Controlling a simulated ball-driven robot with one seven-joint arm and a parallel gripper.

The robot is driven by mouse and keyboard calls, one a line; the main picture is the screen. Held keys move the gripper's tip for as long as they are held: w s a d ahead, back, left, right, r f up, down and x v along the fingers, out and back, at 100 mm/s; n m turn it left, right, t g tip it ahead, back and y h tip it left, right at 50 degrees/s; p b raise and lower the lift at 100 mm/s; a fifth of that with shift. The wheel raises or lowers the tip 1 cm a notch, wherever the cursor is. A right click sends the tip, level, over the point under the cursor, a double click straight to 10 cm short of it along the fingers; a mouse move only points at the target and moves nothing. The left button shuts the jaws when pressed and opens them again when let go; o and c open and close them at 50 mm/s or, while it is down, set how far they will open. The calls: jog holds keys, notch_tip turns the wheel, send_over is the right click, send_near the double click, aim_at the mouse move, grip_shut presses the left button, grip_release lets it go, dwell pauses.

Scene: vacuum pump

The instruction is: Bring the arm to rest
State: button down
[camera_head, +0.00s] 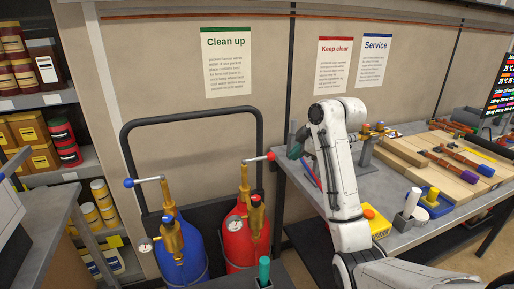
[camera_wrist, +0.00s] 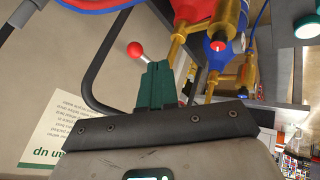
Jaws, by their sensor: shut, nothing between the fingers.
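My gripper (camera_wrist: 158,70) shows in the wrist view with its two dark green fingers pressed together and nothing between them. In the head view my white arm is folded upward in front of the bench's left end, and my gripper (camera_head: 294,150) is partly hidden at its left side, off the bench. In the wrist view the gripper points toward the gas cylinders, with a red valve knob (camera_wrist: 134,49) appearing just left of the fingertips. I cannot tell the gap between knob and fingers.
A blue cylinder (camera_head: 183,256) and a red cylinder (camera_head: 238,248) stand in a black-framed cart (camera_head: 190,113) left of my arm. The bench (camera_head: 398,182) to the right holds wooden boards (camera_head: 447,172) and tools. A stocked shelf (camera_head: 40,100) stands at far left.

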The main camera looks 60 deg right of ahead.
jog(key=w+a+f+m+g+y, duration=0.1)
jog(key=a+f+m+y, duration=0.1)
jog(key=a+f, duration=0.95)
jog(key=a+f+m+g+y, duration=0.1)
jog(key=a+f, duration=0.8)
jog(key=a, duration=0.6)
jog(key=s+a+f+m+g, duration=0.1)
jog(key=s+a+f, duration=0.2)
jog(key=s, duration=0.3)
jog(key=s+a+f+m+g, duration=0.1)
jog(key=s+a+f+g, duration=0.1)
jog(key=s+a, duration=0.3)
jog(key=s+a+f+g+h, duration=0.1)
jog(key=s+a+f, duration=0.2)
jog(key=s, duration=0.3)
jog(key=shift+s+a+f+m, duration=0.4)
jog(key=shift+a, duration=0.25)
